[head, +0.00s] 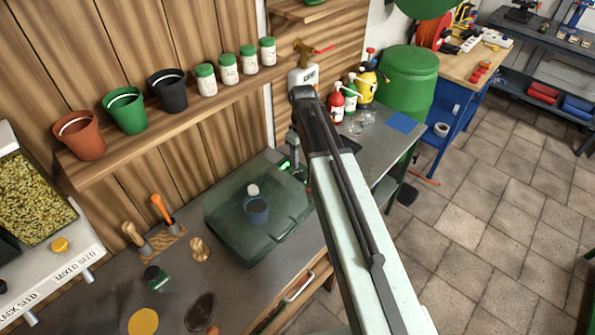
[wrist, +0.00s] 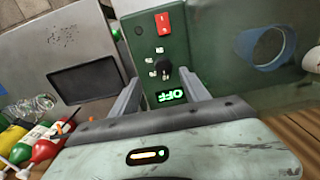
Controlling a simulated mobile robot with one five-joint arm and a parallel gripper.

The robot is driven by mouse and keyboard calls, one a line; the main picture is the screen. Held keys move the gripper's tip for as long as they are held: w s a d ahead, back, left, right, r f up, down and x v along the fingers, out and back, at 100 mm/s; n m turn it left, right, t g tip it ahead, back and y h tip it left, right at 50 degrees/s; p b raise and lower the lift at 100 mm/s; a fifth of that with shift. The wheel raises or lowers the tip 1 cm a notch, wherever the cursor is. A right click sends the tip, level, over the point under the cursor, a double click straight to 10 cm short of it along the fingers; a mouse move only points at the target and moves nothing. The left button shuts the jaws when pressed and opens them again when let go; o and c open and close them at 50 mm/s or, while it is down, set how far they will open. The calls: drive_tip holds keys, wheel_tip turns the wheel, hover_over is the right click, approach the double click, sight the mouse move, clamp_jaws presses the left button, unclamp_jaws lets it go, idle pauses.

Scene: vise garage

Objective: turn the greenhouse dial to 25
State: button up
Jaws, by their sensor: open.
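The greenhouse is a translucent green box (head: 235,225) on the bench, with a small blue pot (head: 257,210) inside. Its dark green control panel (wrist: 147,40) fills the middle of the wrist view. The panel has a black dial (wrist: 161,73) with several small white number labels around it, too small to read surely. A lit green display (wrist: 171,96) below it reads OFF. A red switch (wrist: 163,23) sits above. My gripper (wrist: 160,80) is open, one finger on each side of the dial; I cannot tell whether they touch it. In the head view my arm mostly hides the gripper and panel.
A shelf (head: 170,105) with pots and white jars runs above the bench. Spray bottles (head: 345,100) and a dark tray (wrist: 85,82) are beside the greenhouse. Hand tools (head: 160,225) stand at left. Open tiled floor (head: 480,200) lies to the right.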

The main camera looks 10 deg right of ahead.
sight(300, 173)
drive_tip(key=f+b, duration=0.7)
drive_tip(key=f, duration=0.1)
drive_tip(key=shift+w+a, duration=0.1)
drive_tip(key=shift+a, duration=0.25)
drive_tip(key=shift+r, duration=0.1)
clamp_jaws()
